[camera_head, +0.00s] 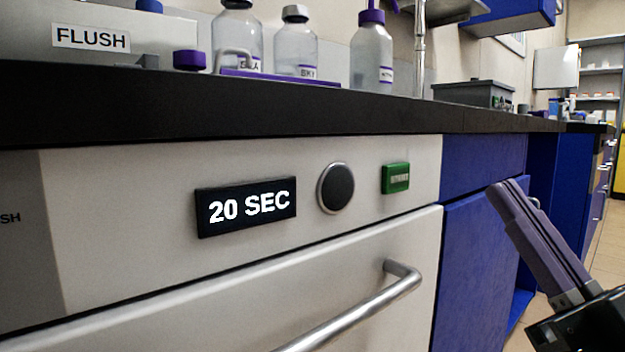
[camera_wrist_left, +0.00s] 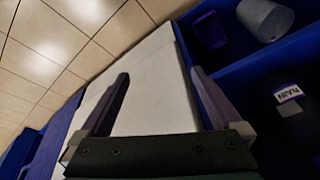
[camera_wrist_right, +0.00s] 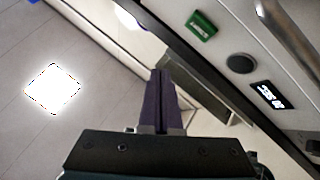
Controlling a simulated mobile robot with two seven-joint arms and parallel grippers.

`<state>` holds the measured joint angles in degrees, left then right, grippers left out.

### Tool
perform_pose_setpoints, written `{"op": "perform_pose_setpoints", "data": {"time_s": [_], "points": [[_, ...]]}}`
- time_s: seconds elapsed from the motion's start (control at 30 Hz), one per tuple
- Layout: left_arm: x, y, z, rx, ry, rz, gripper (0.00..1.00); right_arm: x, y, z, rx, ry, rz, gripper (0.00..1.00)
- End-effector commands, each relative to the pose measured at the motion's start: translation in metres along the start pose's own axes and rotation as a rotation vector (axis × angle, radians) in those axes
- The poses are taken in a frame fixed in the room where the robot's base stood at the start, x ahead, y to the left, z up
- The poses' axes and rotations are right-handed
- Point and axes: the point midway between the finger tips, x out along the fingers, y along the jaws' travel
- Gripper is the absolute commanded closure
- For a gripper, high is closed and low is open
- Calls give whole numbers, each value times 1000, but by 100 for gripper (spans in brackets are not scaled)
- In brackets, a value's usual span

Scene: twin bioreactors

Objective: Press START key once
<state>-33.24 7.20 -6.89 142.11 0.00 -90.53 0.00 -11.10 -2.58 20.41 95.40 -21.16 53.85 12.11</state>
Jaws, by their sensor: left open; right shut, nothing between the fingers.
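The green key (camera_head: 396,178) is on the white front panel, right of a round dark knob (camera_head: 335,188) and a black display (camera_head: 246,206) that reads 20 SEC. Its lettering is too small to read surely. My right gripper (camera_head: 497,190) is shut and empty, to the right of the green key and apart from it. In the right wrist view the gripper (camera_wrist_right: 160,75) points up, with the green key (camera_wrist_right: 201,26) ahead and to the right. My left gripper (camera_wrist_left: 160,85) is open and empty in the left wrist view; it is outside the head view.
A bar handle (camera_head: 360,305) sticks out below the panel. The dark countertop (camera_head: 300,110) overhangs above, with several bottles on it and a FLUSH label (camera_head: 91,38). A blue cabinet (camera_head: 480,250) stands to the right. Open shelves (camera_wrist_left: 255,70) show in the left wrist view.

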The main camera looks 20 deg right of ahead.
Motion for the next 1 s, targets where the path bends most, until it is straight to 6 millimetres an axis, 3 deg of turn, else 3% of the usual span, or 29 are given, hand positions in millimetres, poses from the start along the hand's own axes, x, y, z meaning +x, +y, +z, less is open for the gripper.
{"op": "perform_pose_setpoints", "data": {"time_s": [0.5, 1.0], "points": [[26, 2, 8, -4, 1, 3, 0, 46, -34, 35, 1, 1, 1, 100], [28, 4, 8, -10, 1, 7, 0, 54, -40, 39, 0, 0, 0, 100]]}}
